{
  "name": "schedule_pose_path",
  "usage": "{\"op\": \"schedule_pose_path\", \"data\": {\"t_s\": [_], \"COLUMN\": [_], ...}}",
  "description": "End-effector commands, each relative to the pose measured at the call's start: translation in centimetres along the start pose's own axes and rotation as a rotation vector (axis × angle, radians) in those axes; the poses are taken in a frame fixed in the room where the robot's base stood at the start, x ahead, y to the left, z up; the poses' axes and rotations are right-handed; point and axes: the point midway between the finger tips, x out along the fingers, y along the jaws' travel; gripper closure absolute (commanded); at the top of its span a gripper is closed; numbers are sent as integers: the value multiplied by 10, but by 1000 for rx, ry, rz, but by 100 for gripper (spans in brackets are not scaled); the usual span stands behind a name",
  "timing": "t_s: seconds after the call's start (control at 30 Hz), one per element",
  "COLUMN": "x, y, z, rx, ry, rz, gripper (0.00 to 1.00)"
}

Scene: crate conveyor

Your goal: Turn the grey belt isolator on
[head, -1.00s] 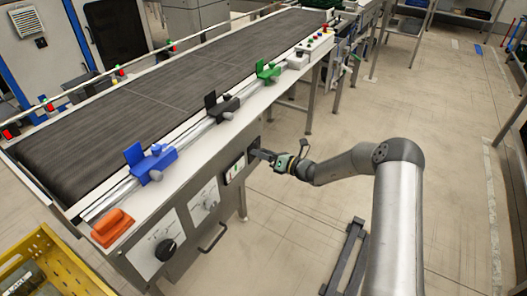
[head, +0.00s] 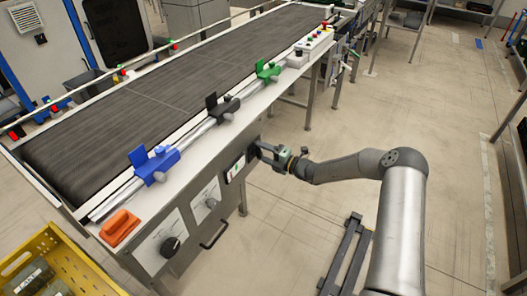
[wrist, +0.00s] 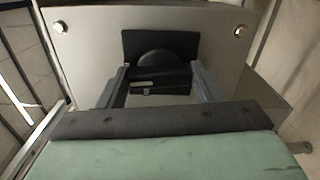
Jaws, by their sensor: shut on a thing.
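The isolator is a dark grey switch on a black square plate (wrist: 188,47), set in a grey panel with a screw at each upper corner. In the wrist view its bar-like handle (wrist: 160,82) lies across the picture, with a rounded hub behind it. My gripper (wrist: 162,84) has one finger at each end of this handle and is shut on it. In the head view my gripper (head: 262,150) reaches the conveyor's side panel from the right, at the isolator (head: 252,151), which it partly hides. The handle's markings cannot be read.
On the same side panel are a black rotary knob (head: 170,246), a smaller dial (head: 211,203) and a bar handle (head: 214,236). Blue (head: 153,164), black and green (head: 268,71) clamps stand on the rail above. The floor right of the conveyor is mostly clear.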

Motion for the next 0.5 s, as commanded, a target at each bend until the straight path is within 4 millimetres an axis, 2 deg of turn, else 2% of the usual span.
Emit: {"op": "schedule_pose_path", "data": {"t_s": [0.5], "x": [0], "y": [0], "z": [0], "rx": [115], "ry": [-1], "rz": [-1], "gripper": [63]}}
